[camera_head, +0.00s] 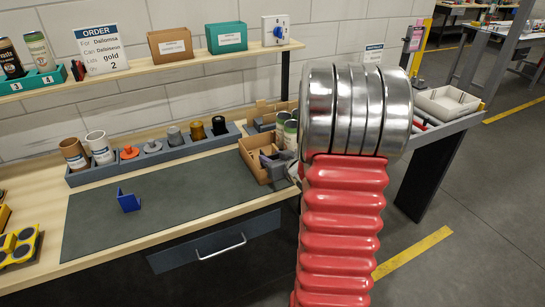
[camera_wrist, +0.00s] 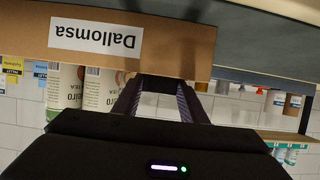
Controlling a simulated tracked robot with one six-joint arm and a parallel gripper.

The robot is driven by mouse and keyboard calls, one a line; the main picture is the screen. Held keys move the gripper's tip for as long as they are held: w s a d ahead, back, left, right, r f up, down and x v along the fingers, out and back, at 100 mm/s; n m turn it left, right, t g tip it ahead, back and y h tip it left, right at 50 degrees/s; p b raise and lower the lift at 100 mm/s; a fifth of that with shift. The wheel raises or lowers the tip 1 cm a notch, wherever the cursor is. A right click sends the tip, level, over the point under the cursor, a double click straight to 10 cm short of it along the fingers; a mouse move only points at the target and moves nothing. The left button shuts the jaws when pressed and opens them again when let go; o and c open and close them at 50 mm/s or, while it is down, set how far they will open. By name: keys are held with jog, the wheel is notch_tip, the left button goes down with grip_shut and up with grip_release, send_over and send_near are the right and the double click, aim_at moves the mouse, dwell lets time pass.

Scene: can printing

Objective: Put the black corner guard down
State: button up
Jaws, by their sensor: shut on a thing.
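My gripper (camera_wrist: 160,85) is shut on the black corner guard, with its dark fingers reaching to the rim of a cardboard box (camera_wrist: 190,45) labelled Dallomsa. Cans (camera_wrist: 96,88) with printed labels stand at the box.
A dark mat (camera_head: 160,225) covers the bench and holds a blue corner piece (camera_head: 128,201). A grey rack (camera_head: 90,178) with cans and stampers runs behind it. A shelf (camera_head: 150,70) with an order sign (camera_head: 101,49) is above. A white tray (camera_head: 447,103) stands right.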

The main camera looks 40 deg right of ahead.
jog(key=o, duration=1)
jog(key=shift+r, duration=0.2)
jog(key=shift+r, duration=0.55)
jog(key=v, duration=1.2)
